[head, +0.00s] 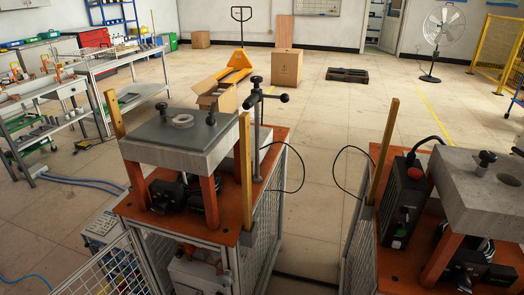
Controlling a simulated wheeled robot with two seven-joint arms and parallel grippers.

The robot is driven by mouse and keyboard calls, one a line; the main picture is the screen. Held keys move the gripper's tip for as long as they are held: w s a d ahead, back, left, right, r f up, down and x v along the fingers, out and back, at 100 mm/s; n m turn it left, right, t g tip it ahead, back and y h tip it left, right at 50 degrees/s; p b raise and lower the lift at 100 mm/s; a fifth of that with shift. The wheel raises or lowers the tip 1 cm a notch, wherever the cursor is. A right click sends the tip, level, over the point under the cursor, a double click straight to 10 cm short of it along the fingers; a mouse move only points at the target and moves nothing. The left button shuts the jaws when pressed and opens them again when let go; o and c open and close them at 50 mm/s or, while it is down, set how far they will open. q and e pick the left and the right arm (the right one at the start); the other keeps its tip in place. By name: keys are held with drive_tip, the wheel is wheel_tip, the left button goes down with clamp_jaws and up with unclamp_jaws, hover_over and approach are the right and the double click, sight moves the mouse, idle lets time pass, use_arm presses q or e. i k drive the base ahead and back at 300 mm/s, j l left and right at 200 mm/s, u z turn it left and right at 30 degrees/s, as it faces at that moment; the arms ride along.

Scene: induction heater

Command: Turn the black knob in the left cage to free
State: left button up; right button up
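The left cage (265,225) has mesh sides and an orange top. On it, a raised slab with a grey plate (205,128) stands on orange legs. A small black knob (163,108) stands upright on the plate's left part. Behind the plate's right side, a metal post carries a black knob (256,80) at its top, and a dark clamp with a round black end (284,98) points right. I cannot tell which knob the task means, or any knob's setting. More dark parts (168,195) sit under the slab, partly hidden. Neither of my grippers is in view.
A right cage holds another concrete slab (455,185) with a black knob (487,158) and a black box with a red button (413,173). Wooden posts (244,165) rise beside the slabs. A gap separates the cages. A mesh door (118,268) stands open at lower left.

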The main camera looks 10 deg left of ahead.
sight(179, 253)
drive_tip(key=u, duration=1)
drive_tip(key=k+j+z, duration=0.15)
drive_tip(key=k+j, duration=0.2)
